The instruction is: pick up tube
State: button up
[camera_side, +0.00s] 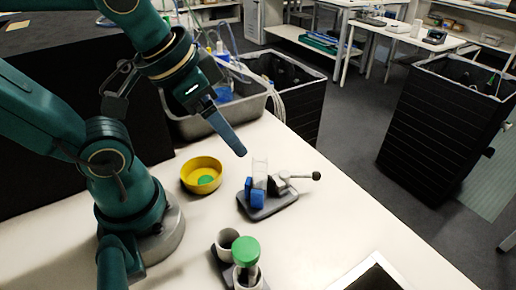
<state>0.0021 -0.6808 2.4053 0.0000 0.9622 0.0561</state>
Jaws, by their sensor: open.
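A tube with a green cap (245,251) stands upright in a dark holder near the front of the table. A clear, open-topped piece that may be a tube (260,166) stands in a small grey clamp with blue jaws (257,198). My gripper (238,150) points down and to the right, above and slightly left of the clamp, well behind the green-capped tube. It is open, seen nearly edge-on, with one long finger hiding the other. I see nothing held in it.
A yellow bowl (202,163) with something green inside sits left of the clamp. A pale cup (228,240) stands beside the green-capped tube. The clamp's lever with a black knob (316,176) sticks out right. A grey tub (215,124) is behind.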

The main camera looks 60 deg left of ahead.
aim_at(260, 155)
jog(key=w+f+g, duration=0.1)
jog(key=w+f+m+g, duration=0.1)
jog(key=w+g, duration=0.1)
jog(key=w+f+g, duration=0.1)
jog(key=w, duration=0.1)
jog(key=shift+w+d+m, duration=0.25)
jog(key=shift+d+m, duration=0.15)
jog(key=shift+d+f+g, duration=0.1)
jog(key=shift+f+g, duration=0.5)
jog(key=shift+f, duration=2.7)
grip_shut()
